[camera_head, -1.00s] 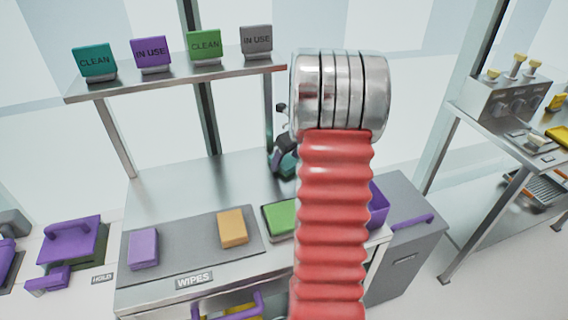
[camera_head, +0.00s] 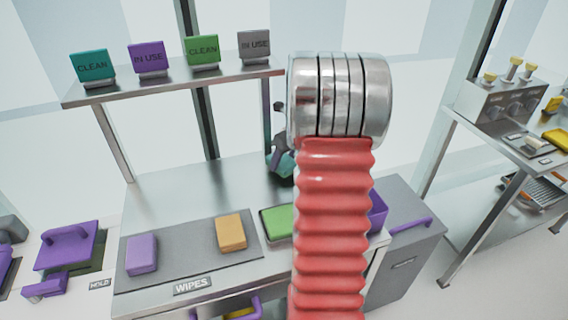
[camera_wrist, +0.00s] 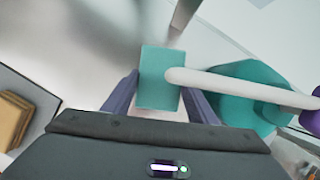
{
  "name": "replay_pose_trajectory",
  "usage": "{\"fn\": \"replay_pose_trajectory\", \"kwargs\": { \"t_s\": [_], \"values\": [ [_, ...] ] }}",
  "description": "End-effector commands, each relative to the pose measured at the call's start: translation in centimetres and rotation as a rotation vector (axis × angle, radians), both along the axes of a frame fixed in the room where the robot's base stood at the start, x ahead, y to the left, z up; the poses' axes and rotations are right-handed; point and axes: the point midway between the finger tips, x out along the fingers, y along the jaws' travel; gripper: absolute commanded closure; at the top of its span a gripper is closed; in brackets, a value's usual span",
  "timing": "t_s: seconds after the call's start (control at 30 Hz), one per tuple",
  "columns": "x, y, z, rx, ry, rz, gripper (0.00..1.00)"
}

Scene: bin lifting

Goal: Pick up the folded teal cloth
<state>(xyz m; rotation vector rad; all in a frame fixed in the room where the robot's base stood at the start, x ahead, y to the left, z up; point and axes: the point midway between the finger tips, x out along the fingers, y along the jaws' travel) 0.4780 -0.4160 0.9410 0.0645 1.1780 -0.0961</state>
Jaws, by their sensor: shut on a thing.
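The folded teal cloth (camera_wrist: 160,78) is a flat rectangular block in the middle of the wrist view. My gripper (camera_wrist: 161,97) is shut on it, with one finger at each side. In the head view my gripper (camera_head: 281,146) is partly hidden behind my red arm sleeve. A teal patch of the cloth (camera_head: 284,164) shows below it, over the back right of the steel bench (camera_head: 160,190). Whether the cloth is clear of the bench is hard to tell.
A grey mat with a purple wipe (camera_head: 141,255) and an orange wipe (camera_head: 231,232) lies on the bench. A green wipe (camera_head: 277,221) is beside it. A shelf (camera_head: 180,82) with signs stands above. A larger teal object (camera_wrist: 243,90) and white bar (camera_wrist: 235,84) are close right.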

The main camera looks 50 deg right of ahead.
Motion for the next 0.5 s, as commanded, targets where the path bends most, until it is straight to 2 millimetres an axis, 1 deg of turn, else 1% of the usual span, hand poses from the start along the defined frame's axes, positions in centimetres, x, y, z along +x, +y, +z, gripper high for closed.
{"fn": "replay_pose_trajectory", "kwargs": {
  "t_s": [0.03, 0.37, 0.4, 0.5],
  "values": [
    [0.1, -0.1, 0.9, -0.003, -0.004, -0.001, 0.73],
    [0.0, -0.1, 5.0, -0.002, -0.003, -0.001, 0.73],
    [-0.1, 0.1, 5.2, -0.001, -0.002, -0.001, 0.73],
    [-0.6, 0.9, 5.1, 0.0, -0.001, -0.001, 0.73]
  ]
}}
